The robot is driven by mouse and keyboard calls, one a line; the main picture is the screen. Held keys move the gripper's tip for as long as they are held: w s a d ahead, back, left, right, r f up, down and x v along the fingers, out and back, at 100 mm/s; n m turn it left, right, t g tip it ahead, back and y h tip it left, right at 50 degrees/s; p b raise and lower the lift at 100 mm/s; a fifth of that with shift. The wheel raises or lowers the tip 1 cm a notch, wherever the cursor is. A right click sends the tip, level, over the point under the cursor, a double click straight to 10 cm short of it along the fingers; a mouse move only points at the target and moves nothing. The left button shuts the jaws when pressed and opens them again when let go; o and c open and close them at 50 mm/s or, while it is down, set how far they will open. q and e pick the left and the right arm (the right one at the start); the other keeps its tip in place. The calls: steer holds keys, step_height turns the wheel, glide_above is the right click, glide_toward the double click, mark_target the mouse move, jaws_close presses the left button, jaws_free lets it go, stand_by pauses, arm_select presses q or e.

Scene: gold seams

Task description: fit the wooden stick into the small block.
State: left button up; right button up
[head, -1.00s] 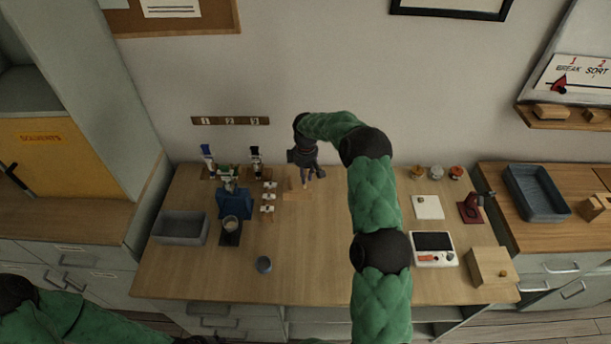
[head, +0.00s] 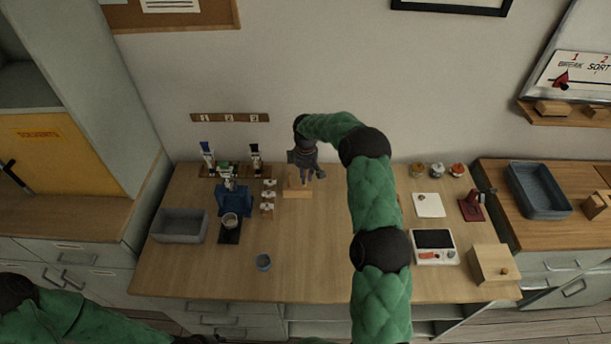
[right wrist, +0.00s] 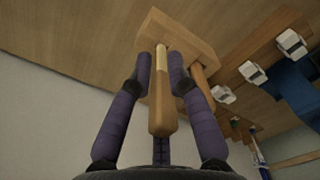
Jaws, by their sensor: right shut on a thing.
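The small wooden block (head: 297,193) sits on the bench near the back, just below my right gripper. It also shows at the top of the right wrist view (right wrist: 183,42). My right gripper (head: 306,178) is shut on the wooden stick (right wrist: 160,118), which lies between its two dark fingers. The stick's paler end (right wrist: 162,58) points at the block and overlaps its face; I cannot tell whether it is inside a hole. A second wooden peg (right wrist: 203,88) stands at the block beside the right finger.
Left of the block are several small white-topped pieces (head: 268,195), a blue device (head: 233,203) and a grey bin (head: 180,226). A scale (head: 433,246) and wooden box (head: 493,264) are on the right. The bench middle is clear.

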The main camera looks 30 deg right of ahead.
steer(key=shift+f+b, duration=0.65)
steer(key=shift+f, duration=0.45)
stand_by(1.1)
steer(key=o, duration=0.9)
steer(key=shift+c, duration=0.2)
steer(key=shift+r+p, duration=1.4)
steer(key=shift+r, duration=1.1)
